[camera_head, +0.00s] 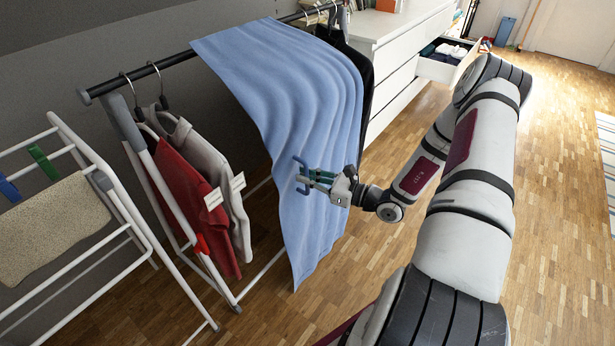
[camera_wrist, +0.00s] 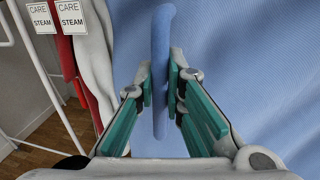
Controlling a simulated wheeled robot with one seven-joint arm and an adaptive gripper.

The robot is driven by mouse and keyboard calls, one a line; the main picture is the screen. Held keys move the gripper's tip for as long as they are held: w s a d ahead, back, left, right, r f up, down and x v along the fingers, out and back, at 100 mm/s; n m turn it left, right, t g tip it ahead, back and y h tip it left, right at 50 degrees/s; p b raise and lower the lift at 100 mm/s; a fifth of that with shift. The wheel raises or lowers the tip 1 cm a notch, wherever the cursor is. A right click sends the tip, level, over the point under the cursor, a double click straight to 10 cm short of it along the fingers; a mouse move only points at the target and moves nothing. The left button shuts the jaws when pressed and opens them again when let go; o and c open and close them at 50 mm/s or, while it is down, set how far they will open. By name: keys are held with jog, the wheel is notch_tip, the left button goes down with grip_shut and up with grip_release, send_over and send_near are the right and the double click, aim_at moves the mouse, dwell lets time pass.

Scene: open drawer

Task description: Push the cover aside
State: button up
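The cover (camera_head: 290,100) is a light blue cloth draped over the clothes rail, hanging in folds nearly to the floor. It fills much of the wrist view (camera_wrist: 250,60). A darker blue bar-shaped handle (camera_head: 301,163) stands at its front face. In the wrist view the handle (camera_wrist: 161,35) runs upright between my fingers. My gripper (camera_head: 313,177) is at the cover's lower middle, its teal fingers on both sides of the handle. In the wrist view my gripper (camera_wrist: 161,82) has its finger pads close against the handle, with no clear gap. What hangs behind the cover is mostly hidden.
Red (camera_head: 198,195) and grey (camera_head: 225,175) garments with tags hang left of the cover. A white drying rack (camera_head: 120,205) stands further left. A dark garment (camera_head: 350,55) shows behind the cover. A white dresser (camera_head: 400,60) with an open drawer (camera_head: 440,70) is beyond. Wooden floor is free at right.

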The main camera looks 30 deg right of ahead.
jog(key=o, duration=0.5)
jog(key=shift+c, duration=0.2)
jog(key=v, duration=1.2)
jog(key=shift+f, duration=0.1)
